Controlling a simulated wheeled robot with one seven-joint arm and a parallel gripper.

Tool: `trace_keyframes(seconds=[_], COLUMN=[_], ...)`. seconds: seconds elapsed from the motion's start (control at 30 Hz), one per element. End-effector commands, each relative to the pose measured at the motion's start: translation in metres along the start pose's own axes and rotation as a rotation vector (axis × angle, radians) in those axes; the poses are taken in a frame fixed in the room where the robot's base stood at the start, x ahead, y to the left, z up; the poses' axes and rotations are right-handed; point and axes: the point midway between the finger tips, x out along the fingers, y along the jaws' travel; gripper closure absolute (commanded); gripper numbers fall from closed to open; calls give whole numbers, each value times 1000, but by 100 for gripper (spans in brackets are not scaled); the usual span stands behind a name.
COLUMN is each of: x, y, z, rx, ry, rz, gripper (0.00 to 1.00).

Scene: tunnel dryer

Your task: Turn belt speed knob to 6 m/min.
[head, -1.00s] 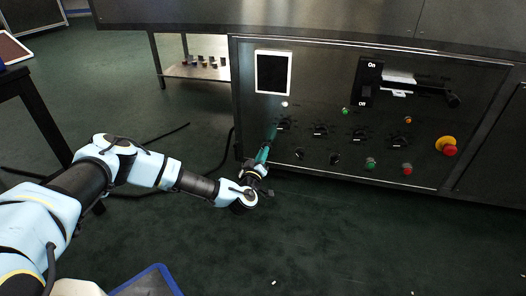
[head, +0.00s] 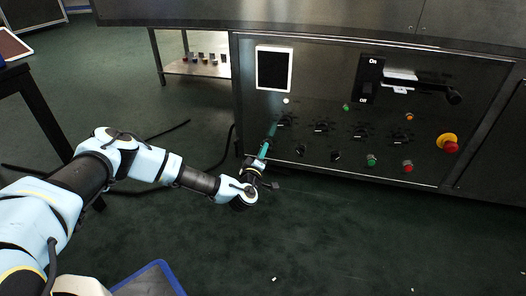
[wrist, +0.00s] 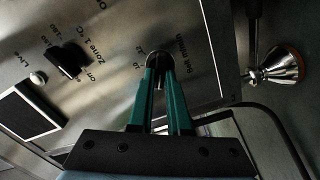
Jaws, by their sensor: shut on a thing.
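The belt speed knob (wrist: 158,62) is a dark round knob on the metal panel, beside the print "Belt m/min" with 10 and 12 legible near it. My gripper (wrist: 159,72) has its two green fingers shut on this knob in the wrist view. The fingers cover part of it, and I cannot read where its pointer stands. In the head view my gripper (head: 271,134) reaches the left part of the control panel (head: 425,165), and the held knob is hidden behind the fingers.
The Zone 1 knob (wrist: 69,60) and the Live lamp (wrist: 38,77) are close by. Further right are more knobs (head: 360,133), a large lever switch (head: 415,82) and a red emergency button (head: 450,146). A chrome foot (wrist: 282,68) stands past the panel edge. The floor in front is mostly clear.

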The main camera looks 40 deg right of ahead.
Motion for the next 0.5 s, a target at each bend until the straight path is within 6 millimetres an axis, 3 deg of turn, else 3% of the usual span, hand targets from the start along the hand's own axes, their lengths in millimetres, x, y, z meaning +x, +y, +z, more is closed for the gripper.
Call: trace_keyframes(seconds=[0.13, 0.17, 0.2, 0.4, 0.5], x=[0, 0, 0, 0, 0], y=[0, 0, 0, 0, 0], z=[0, 0, 0, 0, 0], rx=[-1, -1, -1, 0, 0], ry=[0, 0, 0, 0, 0], rz=[-1, -1, -1, -1, -1], gripper=[100, 81, 76, 54, 54])
